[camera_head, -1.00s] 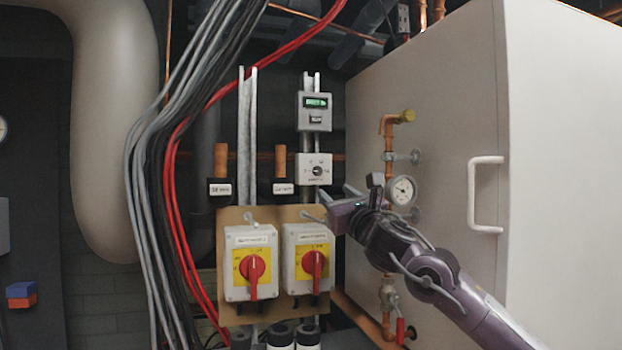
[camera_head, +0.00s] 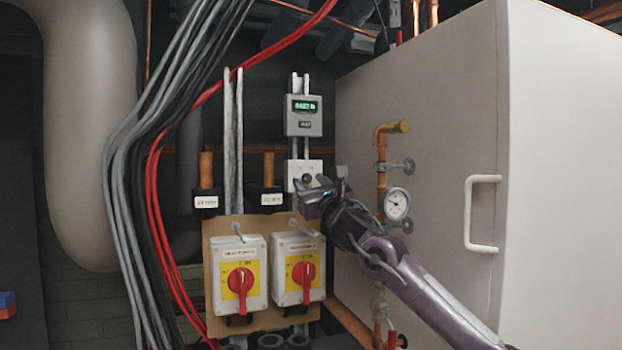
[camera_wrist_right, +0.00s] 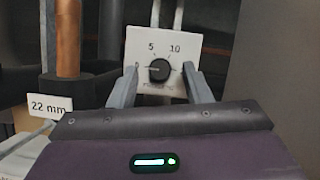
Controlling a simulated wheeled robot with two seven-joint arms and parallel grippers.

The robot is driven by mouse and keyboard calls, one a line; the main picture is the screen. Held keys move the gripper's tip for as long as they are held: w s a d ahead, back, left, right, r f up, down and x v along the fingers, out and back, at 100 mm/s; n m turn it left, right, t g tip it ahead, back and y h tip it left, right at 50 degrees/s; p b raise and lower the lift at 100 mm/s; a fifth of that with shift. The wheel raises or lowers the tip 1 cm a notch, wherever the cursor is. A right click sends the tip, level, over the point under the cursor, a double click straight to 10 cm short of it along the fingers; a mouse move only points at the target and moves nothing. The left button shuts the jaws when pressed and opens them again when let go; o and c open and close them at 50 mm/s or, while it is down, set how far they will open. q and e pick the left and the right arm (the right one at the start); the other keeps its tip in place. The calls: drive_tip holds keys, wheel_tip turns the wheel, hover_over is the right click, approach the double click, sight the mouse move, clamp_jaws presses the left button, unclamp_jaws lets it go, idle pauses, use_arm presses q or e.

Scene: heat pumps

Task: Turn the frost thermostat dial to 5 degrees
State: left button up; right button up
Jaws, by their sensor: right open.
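The frost thermostat (camera_head: 295,168) is a small white plate below a grey display box. In the right wrist view its plate (camera_wrist_right: 185,40) carries a black round dial (camera_wrist_right: 159,70) and the marks 5 and 10 above it. The dial's white line seems to point left, towards a mark partly hidden by a finger. My right gripper (camera_head: 323,190) is in front of the plate's lower right and partly covers it. In the wrist view the right gripper (camera_wrist_right: 160,80) is open, one finger on each side of the dial, with gaps to it. My left gripper is not in view.
A grey box with a green display (camera_head: 303,115) is above the thermostat. Two red-handled isolator switches (camera_head: 240,278) (camera_head: 299,272) are below. A pressure gauge (camera_head: 396,204) and a large white cabinet (camera_head: 430,130) are to the right. A copper pipe (camera_wrist_right: 68,40) rises on the left.

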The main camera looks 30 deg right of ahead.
drive_tip(key=shift+s, duration=0.1)
drive_tip(key=c, duration=0.4)
clamp_jaws()
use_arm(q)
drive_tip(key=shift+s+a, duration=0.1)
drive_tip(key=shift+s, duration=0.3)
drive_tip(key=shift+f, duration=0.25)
use_arm(e)
drive_tip(key=shift+f+m, duration=0.1)
drive_tip(key=shift+m, duration=0.2)
